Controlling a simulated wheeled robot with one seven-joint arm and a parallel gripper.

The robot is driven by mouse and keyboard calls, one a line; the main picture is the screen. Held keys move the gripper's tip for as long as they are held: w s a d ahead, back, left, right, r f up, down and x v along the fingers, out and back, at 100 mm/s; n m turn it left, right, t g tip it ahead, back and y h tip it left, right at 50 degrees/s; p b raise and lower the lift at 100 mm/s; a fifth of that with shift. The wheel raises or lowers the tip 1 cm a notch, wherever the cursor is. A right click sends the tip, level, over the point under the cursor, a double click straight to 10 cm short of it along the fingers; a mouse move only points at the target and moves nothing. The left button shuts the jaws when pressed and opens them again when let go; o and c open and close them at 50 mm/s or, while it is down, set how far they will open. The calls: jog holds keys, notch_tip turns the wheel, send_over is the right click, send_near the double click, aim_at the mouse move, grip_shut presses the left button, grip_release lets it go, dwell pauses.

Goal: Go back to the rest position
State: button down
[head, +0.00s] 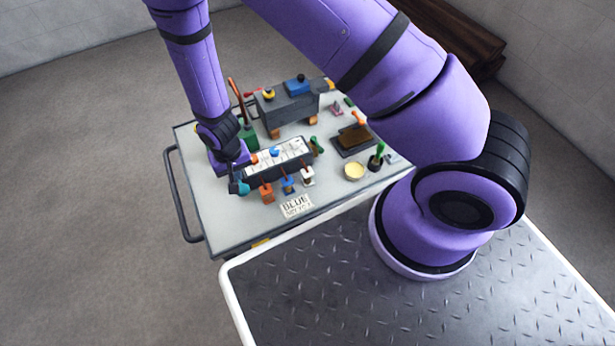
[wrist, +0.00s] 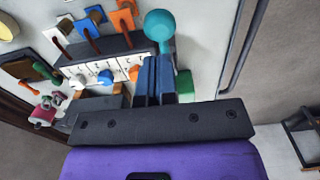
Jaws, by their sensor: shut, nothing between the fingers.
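My gripper (head: 235,174) is low over the left part of the grey cart top (head: 215,215), beside the left end of a white numbered board (head: 282,153). In the wrist view my two dark blue fingers (wrist: 155,66) are together with nothing between them. A teal round-headed piece (wrist: 160,25) shows just beyond the fingertips; it also shows in the head view (head: 240,188). Whether the fingers touch it, I cannot tell.
Orange (head: 266,193), blue (head: 287,184) and white (head: 307,176) pieces stand before the board. A green block (head: 247,133) is close behind my gripper. A grey toy engine (head: 287,104) stands at the back. The cart handle (head: 180,195) is at left.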

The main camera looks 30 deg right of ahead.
jog(key=shift+r, duration=0.85)
jog(key=w+d+r+t, duration=0.1)
jog(key=d+r, duration=0.3)
jog(key=r, duration=0.7)
jog(key=d+r+t, duration=0.1)
jog(key=d+r, duration=0.3)
jog(key=r, duration=0.6)
jog(key=w+d+r, duration=0.1)
jog(key=d+r, duration=0.3)
jog(key=r, duration=0.7)
jog(key=s+d+r+t, duration=0.1)
jog(key=s+d+r, duration=0.5)
jog(key=s+r, duration=0.2)
jog(key=s+d+r+t, duration=0.2)
jog(key=s+d+r, duration=0.4)
jog(key=s+r, duration=0.3)
jog(key=shift+s+d+r, duration=0.25)
jog(key=shift+s+d, duration=0.05)
jog(key=shift+s, duration=1.5)
